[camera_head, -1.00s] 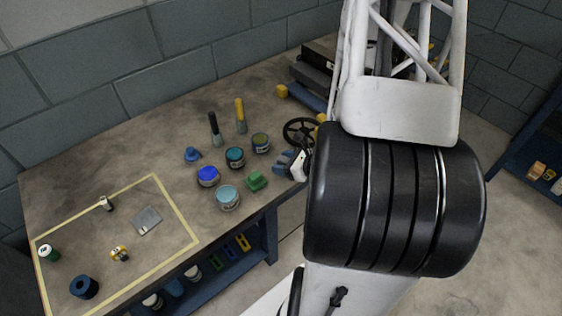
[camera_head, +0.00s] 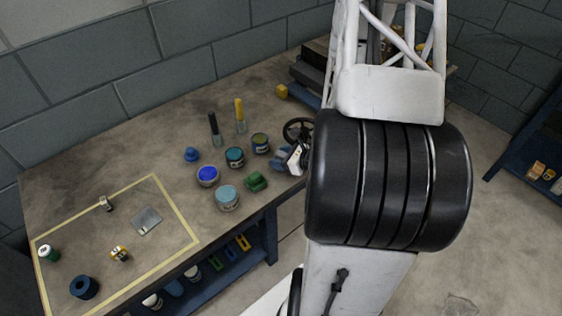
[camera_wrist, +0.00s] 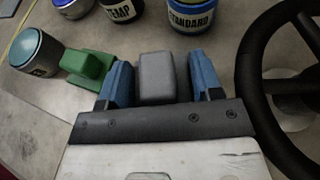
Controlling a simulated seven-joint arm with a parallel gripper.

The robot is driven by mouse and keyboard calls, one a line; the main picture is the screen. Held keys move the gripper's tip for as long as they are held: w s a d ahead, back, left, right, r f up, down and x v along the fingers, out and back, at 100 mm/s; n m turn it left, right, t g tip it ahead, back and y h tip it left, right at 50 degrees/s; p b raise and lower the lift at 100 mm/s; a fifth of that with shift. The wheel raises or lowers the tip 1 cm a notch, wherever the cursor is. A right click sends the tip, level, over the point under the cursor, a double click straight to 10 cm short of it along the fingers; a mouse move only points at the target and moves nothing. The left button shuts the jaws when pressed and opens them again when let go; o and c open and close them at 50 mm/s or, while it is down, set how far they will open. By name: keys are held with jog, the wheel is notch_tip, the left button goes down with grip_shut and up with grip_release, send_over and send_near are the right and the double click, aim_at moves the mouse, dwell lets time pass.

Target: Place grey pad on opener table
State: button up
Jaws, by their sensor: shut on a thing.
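The grey pad (camera_wrist: 156,78) is a small block with rounded edges, seen in the wrist view between the two blue fingers of my gripper (camera_wrist: 157,70). The gripper is shut on it. In the head view my gripper (camera_head: 283,160) is at the right part of the table (camera_head: 120,150), near its front edge and beside the black handwheel (camera_head: 298,131). The pad cannot be made out there. I cannot tell whether the pad touches the tabletop.
A green block (camera_wrist: 88,68) lies close left of the fingers. Several tins, including a teal-topped one (camera_head: 228,197), stand left of the gripper. Two brushes (camera_head: 240,115) stand behind. A yellow-taped area (camera_head: 175,205) at left holds small items. Its surroundings have free room.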

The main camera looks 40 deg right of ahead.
jog(key=shift+f, duration=1.1)
jog(key=shift+f, duration=0.1)
jog(key=o, duration=0.9)
jog(key=shift+v, duration=6)
jog(key=shift+a, duration=0.1)
